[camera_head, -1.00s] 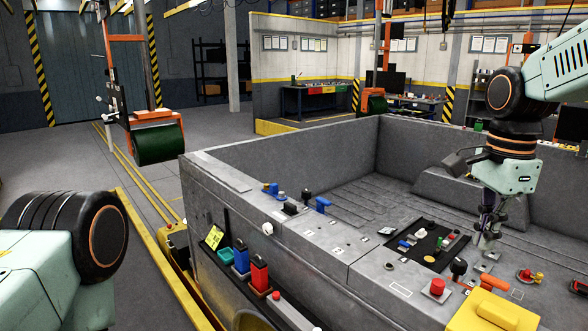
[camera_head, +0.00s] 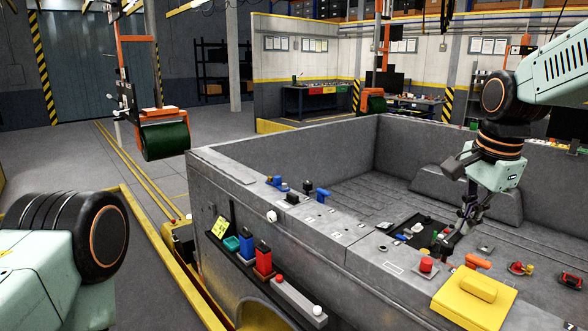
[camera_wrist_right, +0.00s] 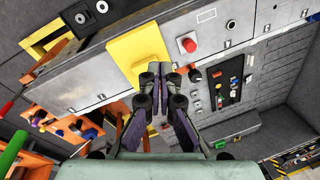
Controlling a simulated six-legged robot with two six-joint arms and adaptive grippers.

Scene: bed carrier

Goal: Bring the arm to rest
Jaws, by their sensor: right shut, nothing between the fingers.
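My right gripper (camera_head: 449,246) hangs over the top ledge of the grey truck bed (camera_head: 300,210) in the head view. It is shut and holds nothing. It is close to a red button (camera_head: 427,265) and the black panel (camera_head: 398,224) with small parts. In the right wrist view its fingers (camera_wrist_right: 163,68) are together in front of a yellow block (camera_wrist_right: 139,50). That block also shows in the head view (camera_head: 460,302), below and to the right of the gripper. My left arm enters at the lower left; its gripper is out of view.
An orange handle (camera_head: 477,262) stands right beside the gripper. A green roller (camera_head: 164,140) hangs at the left.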

